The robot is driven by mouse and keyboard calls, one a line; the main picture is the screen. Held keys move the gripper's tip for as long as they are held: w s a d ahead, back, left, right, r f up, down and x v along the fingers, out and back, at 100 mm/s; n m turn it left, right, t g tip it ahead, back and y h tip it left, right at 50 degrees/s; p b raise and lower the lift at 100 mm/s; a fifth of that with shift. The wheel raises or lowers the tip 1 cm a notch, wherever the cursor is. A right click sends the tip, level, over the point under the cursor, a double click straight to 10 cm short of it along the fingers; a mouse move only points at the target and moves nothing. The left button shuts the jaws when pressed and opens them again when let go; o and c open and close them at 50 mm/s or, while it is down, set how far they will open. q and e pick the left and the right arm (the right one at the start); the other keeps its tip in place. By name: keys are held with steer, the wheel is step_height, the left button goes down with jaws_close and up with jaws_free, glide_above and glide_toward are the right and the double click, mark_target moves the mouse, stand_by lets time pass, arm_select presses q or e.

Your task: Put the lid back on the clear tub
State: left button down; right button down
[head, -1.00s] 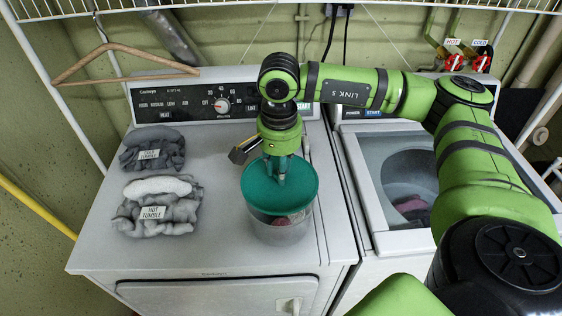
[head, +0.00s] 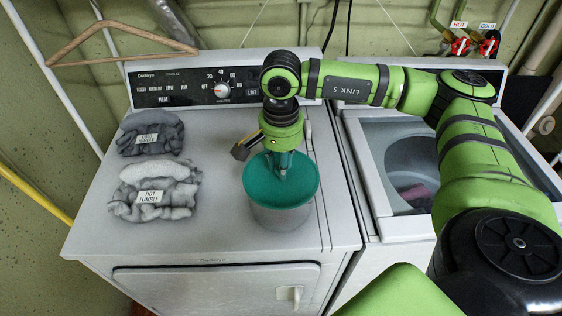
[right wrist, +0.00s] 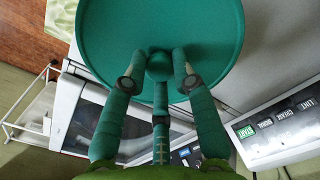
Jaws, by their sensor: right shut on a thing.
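The clear tub (head: 280,219) stands on top of the dryer, right of its middle. The round green lid (head: 256,184) lies level over the tub's mouth in the head view. I see no gap between lid and rim from here, and the lid hides the tub's inside. My right gripper (head: 282,172) points down and is shut on the knob at the lid's middle. In the right wrist view the fingers (right wrist: 160,66) close around the knob and the lid (right wrist: 118,28) fills the top. My left gripper is not in view.
Two grey cloth bundles, labelled cold tumble (head: 150,126) and hot tumble (head: 166,172), lie at the dryer's left. The dryer's control panel (head: 180,87) rises behind. An open washer (head: 398,225) stands at the right. The dryer top (head: 217,230) around the tub's front is bare.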

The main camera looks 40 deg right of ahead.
steer(key=b, duration=0.3)
steer(key=shift+f, duration=0.2)
stand_by(2.8)
stand_by(0.4)
steer(key=shift+c, duration=2.1)
jaws_free()
steer(key=shift+r, duration=0.1)
steer(key=shift+r+p, duration=1.9)
steer(key=shift+r, duration=1.55)
jaws_close()
